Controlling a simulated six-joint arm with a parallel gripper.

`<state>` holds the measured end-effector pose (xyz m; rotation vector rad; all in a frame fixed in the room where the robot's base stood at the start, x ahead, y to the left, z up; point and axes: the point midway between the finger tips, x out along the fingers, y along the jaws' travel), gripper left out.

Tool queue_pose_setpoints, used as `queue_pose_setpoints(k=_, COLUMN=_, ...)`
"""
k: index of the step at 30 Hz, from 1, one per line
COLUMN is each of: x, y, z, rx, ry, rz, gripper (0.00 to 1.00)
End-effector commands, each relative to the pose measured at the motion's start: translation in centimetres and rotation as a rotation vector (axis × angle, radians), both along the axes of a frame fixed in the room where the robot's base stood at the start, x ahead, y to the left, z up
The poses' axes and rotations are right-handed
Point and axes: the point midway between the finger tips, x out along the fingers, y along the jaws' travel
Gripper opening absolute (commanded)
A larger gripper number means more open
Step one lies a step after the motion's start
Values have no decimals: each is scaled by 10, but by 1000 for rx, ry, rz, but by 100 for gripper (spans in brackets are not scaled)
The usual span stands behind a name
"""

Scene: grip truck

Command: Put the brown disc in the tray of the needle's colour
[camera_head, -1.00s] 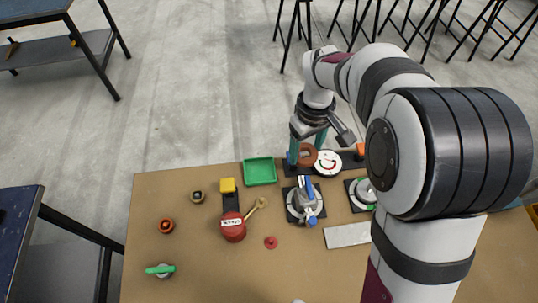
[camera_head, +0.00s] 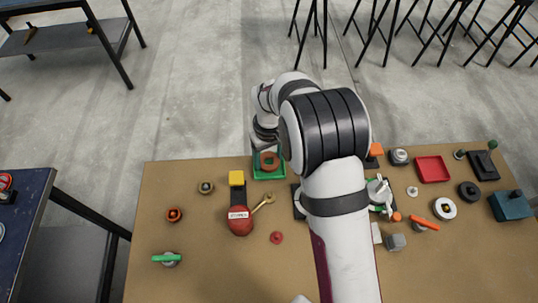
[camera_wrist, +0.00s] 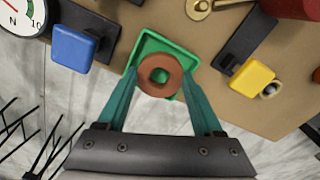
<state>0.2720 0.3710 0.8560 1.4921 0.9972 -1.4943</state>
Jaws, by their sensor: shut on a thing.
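My gripper (camera_head: 268,157) has teal fingers, shut on the brown disc (camera_head: 269,166). In the wrist view the disc (camera_wrist: 161,61) is a ring with a hole, held between the fingertips (camera_wrist: 160,80). It is over the green tray (camera_wrist: 150,43), whose base shows through the hole; I cannot tell the height of the gap. The green tray (camera_head: 258,174) lies at the table's far edge. A red tray (camera_head: 432,169) stands at the right. A white dial (camera_wrist: 20,14), cut off in the wrist view, shows a thin red line like a needle and a green arc.
A yellow block (camera_head: 236,178) and a red round body with a white label (camera_head: 240,220) stand just left of the gripper. A blue block (camera_wrist: 73,49) shows in the wrist view. My arm hides part of the table's middle.

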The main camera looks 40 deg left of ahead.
Motion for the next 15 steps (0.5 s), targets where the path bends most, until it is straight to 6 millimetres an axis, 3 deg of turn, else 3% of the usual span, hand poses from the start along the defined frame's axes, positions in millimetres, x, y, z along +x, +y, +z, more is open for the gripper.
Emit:
queue_pose_setpoints(k=12, x=0, y=0, z=-10, rx=0, ry=0, rz=0, gripper=14)
queue_pose_setpoints(k=13, x=0, y=0, z=-10, rx=-1, ry=0, rz=0, gripper=73)
queue_pose_setpoints(k=15, x=0, y=0, z=-10, rx=-1, ry=0, rz=0, gripper=86)
